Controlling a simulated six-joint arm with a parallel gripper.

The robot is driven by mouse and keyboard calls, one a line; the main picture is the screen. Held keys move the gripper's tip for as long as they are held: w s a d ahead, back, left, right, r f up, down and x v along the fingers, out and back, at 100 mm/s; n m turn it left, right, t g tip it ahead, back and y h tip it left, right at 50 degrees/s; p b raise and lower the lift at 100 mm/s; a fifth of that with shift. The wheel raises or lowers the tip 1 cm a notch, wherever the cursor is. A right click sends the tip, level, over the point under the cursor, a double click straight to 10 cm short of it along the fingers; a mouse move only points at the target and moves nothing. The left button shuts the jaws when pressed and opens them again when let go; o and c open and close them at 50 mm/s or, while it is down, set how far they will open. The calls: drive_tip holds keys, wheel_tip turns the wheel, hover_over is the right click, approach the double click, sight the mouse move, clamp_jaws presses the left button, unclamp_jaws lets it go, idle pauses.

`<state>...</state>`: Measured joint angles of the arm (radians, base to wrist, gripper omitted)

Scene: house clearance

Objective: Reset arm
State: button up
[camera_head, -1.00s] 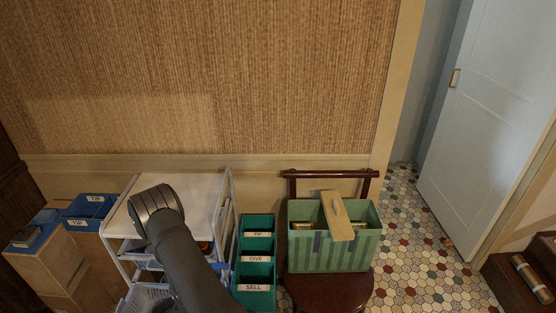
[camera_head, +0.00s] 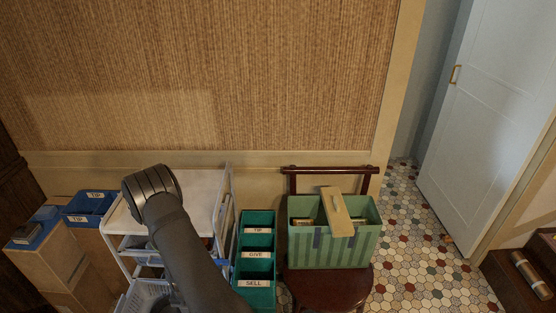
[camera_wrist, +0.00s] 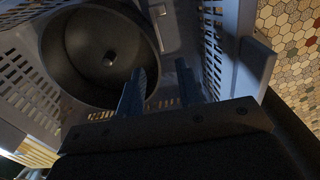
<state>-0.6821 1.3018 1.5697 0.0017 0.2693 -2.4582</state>
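In the wrist view my gripper (camera_wrist: 163,88) has its two blue fingers apart, with nothing visible between them. It is over or inside a pale plastic basket (camera_wrist: 32,92) with slotted walls. A dark round pan-like vessel (camera_wrist: 75,58) lies in the basket, just beyond the left finger; I cannot tell whether they touch. In the head view my dark arm reaches down in front of the white trolley (camera_head: 205,190), and my gripper is hidden there. Part of a pale basket (camera_head: 148,298) shows on the trolley's lower level.
Right of the trolley stands a teal divided bin (camera_head: 257,248) labelled TIP, GIVE and SELL. A green striped crate (camera_head: 330,253) stands on a dark red chair (camera_head: 330,289). Blue trays (camera_head: 88,207) marked TIP are at left. Tiled floor (camera_head: 420,270) is open at right.

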wheel_tip(320, 180, down, 7)
drive_tip(key=shift+r, duration=0.4)
wheel_tip(320, 180, up, 17)
drive_tip(key=s+a+r+m, duration=0.2)
drive_tip(key=s+a+m, duration=0.1)
drive_tip(key=a, duration=0.4)
drive_tip(key=s+a+r+m, duration=0.3)
drive_tip(key=s+a, duration=0.3)
drive_tip(key=a, duration=0.1)
drive_tip(key=shift+r, duration=0.2)
